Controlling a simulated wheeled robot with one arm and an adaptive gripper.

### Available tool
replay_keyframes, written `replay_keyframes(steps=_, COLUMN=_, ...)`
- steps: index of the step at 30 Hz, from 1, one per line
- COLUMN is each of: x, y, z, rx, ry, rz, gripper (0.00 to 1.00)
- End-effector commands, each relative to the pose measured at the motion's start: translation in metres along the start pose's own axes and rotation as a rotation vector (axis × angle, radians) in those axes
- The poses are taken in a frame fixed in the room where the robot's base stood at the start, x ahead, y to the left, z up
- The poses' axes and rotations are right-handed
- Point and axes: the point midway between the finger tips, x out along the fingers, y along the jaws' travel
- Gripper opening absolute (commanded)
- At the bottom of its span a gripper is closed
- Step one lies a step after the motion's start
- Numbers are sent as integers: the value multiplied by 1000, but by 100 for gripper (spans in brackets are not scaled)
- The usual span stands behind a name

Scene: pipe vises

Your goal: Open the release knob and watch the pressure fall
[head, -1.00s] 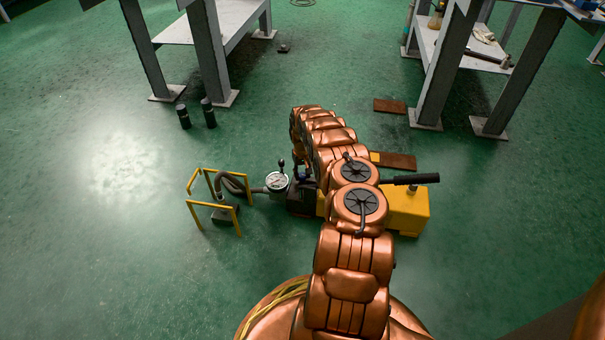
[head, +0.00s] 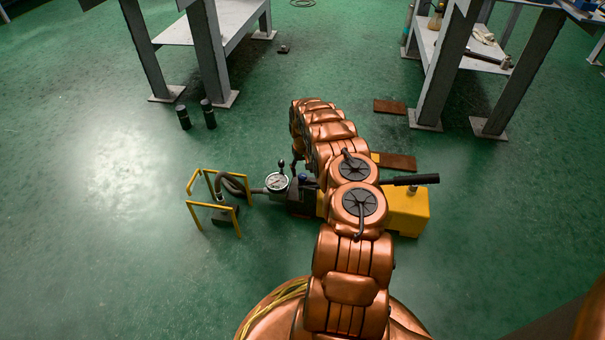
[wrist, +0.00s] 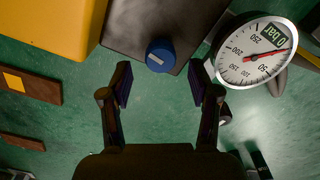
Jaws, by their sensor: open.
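The release knob (wrist: 160,55) is a small round blue knob on a dark block (wrist: 130,30). It also shows in the head view (head: 302,177), close to my arm. My gripper (wrist: 160,82) is open, with one finger to each side below the knob in the wrist view; nothing is between the fingers. It appears clear of the knob. The round white pressure gauge (wrist: 254,62) is right of the knob. Its red needle points right, close to the display, which appears to read 0 bar. The gauge (head: 277,182) is left of the block in the head view.
The yellow pump body (head: 408,208) with its black handle (head: 415,179) lies right of my arm. Yellow guard rails (head: 214,205) surround a hose fitting at left. Brown plates (head: 398,161) lie behind the pump. Green floor is open at left.

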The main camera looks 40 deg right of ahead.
Motion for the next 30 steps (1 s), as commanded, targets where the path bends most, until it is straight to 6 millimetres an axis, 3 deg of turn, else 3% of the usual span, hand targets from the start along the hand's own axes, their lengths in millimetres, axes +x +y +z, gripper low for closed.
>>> replay_keyframes(steps=18, x=-85, y=-1, z=0, rx=-1, ry=0, rz=0, gripper=61)
replay_keyframes(steps=30, x=-92, y=-1, z=0, rx=0, ry=-2, rz=-1, gripper=61)
